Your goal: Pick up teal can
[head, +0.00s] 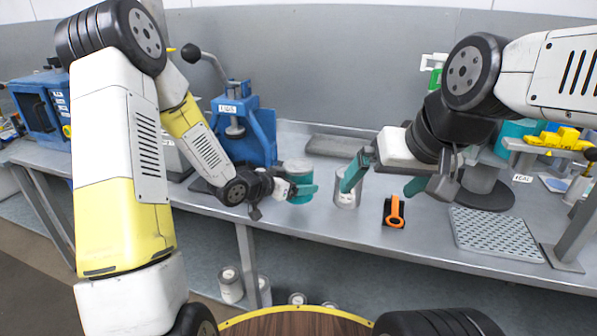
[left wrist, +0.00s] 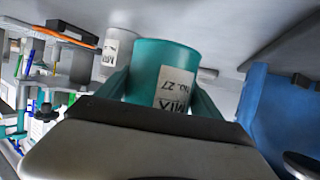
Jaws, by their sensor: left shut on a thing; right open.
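The teal can (head: 299,171) is at the left-middle of the workbench in the head view. In the left wrist view the teal can (left wrist: 160,72) carries a white label reading MIX and sits between the two teal fingers. My left gripper (head: 303,190) is shut on it, with one finger showing across its near side. Whether the can is touching the bench is hard to tell. My right gripper (head: 385,185) is open, with its fingers apart near the grey can and the orange-and-black holder, and it holds nothing.
A grey can (head: 346,197) stands just right of the teal can, partly behind my right finger. An orange-and-black holder (head: 394,211) stands near the bench's front edge. A blue press (head: 252,135) stands behind my left gripper. A perforated tray (head: 497,234) lies at right.

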